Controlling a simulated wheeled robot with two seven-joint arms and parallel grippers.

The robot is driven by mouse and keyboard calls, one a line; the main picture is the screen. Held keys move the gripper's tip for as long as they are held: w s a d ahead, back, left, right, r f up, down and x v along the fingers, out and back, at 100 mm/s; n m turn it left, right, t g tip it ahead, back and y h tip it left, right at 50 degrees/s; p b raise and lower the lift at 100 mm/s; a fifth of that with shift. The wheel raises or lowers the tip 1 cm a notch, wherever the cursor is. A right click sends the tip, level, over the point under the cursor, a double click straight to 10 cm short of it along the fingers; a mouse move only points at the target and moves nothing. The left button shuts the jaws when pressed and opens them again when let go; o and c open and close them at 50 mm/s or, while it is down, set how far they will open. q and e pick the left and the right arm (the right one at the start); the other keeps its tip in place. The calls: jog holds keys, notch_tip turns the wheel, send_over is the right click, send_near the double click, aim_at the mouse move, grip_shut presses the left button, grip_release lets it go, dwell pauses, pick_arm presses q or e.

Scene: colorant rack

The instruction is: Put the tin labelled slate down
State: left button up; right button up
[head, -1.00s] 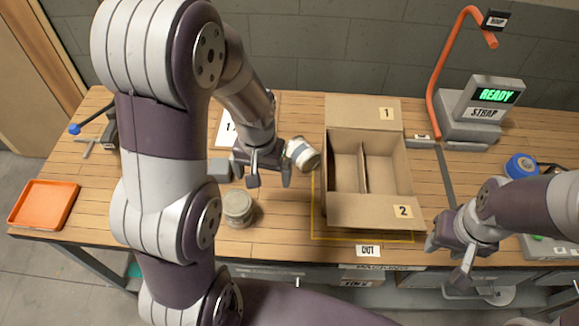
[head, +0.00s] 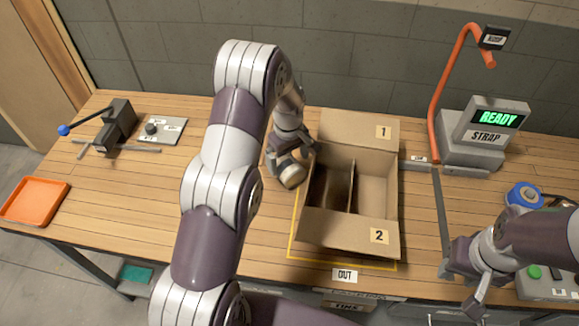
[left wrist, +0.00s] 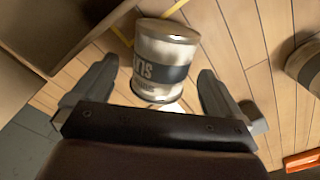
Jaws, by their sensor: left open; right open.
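The slate tin (head: 291,176) is a pale metal tin with a dark band, close to the left outer side of the open carton. In the left wrist view the slate tin (left wrist: 163,62) lies between my spread fingers; its band's lettering is partly readable. My left gripper (head: 292,158) is open around the tin, also in the left wrist view (left wrist: 157,72). I cannot tell whether the tin stands fully on the table. A second tin (left wrist: 306,66) shows at the right edge of the left wrist view; my arm hides it in the head view. My right gripper (head: 462,278) is open and empty at the front right.
The open carton (head: 376,236), with a divider and flaps marked 1 and 2, stands at the table's middle inside a yellow outline. The strap machine (head: 475,140) is behind right, an orange tray (head: 36,203) at far left. The table left of my arm has bare room.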

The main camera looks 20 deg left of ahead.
aim_at(287, 167)
pick_arm(q)
jog(key=f, duration=0.2)
jog(key=f+p, duration=0.1)
jog(key=f, duration=0.1)
jog(key=shift+a, duration=0.25)
jog(key=shift+w+d+f, duration=0.1)
jog(key=shift+f, duration=0.15)
jog(key=shift+r, duration=0.1)
jog(key=c, duration=1.1)
